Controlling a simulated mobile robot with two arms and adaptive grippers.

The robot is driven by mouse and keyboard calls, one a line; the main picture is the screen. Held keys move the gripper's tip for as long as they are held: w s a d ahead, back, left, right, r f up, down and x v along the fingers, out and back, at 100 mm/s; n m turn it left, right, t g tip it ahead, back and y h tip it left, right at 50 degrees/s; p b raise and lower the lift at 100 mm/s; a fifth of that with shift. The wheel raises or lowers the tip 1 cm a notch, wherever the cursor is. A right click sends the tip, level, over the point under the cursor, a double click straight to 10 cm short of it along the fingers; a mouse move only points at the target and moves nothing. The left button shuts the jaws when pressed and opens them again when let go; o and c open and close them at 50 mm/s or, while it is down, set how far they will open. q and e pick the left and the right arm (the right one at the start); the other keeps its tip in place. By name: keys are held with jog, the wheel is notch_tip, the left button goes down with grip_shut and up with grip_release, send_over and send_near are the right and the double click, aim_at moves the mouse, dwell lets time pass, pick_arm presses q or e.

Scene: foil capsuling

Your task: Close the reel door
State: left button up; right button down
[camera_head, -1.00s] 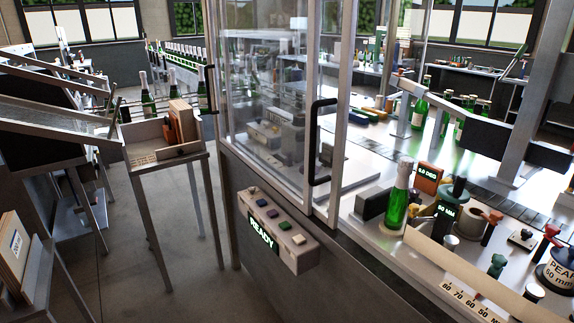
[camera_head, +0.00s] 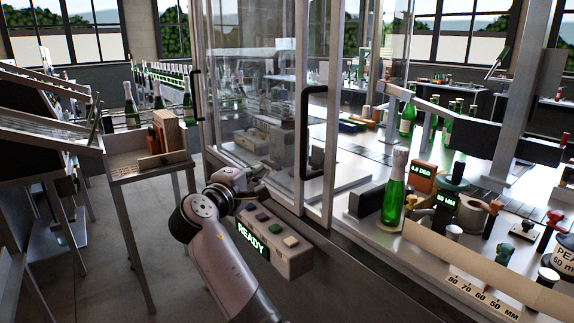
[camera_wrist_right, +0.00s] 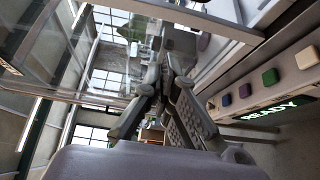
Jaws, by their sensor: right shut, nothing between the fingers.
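A clear-paned machine enclosure stands in the middle of the head view. One glazed door panel (camera_head: 262,90) bears a tall black handle (camera_head: 314,130) at its right side. A second black handle (camera_head: 197,95) shows at the enclosure's left edge. No label shows which panel is the reel door, and I cannot tell whether it is ajar. My right gripper (camera_head: 262,186) is shut and empty, in front of the enclosure's lower left part, just above the button box. In the right wrist view its fingers (camera_wrist_right: 166,50) meet near the glazing. My left gripper is out of view.
A button box (camera_head: 275,240) with a lit READY sign juts from the enclosure front. A green bottle (camera_head: 393,195) and several tools stand on the worktop at right. A wooden tray on a stand (camera_head: 150,160) is at left. Floor between is clear.

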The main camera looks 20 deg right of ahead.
jog(key=w+d+r+p, duration=0.1)
jog(key=w+d+p, duration=0.2)
jog(key=d, duration=0.5)
jog(key=shift+w+d+r+h+p, duration=0.3)
jog(key=shift+w+p, duration=0.05)
jog(key=shift+p, duration=0.2)
jog(key=shift+d, duration=0.1)
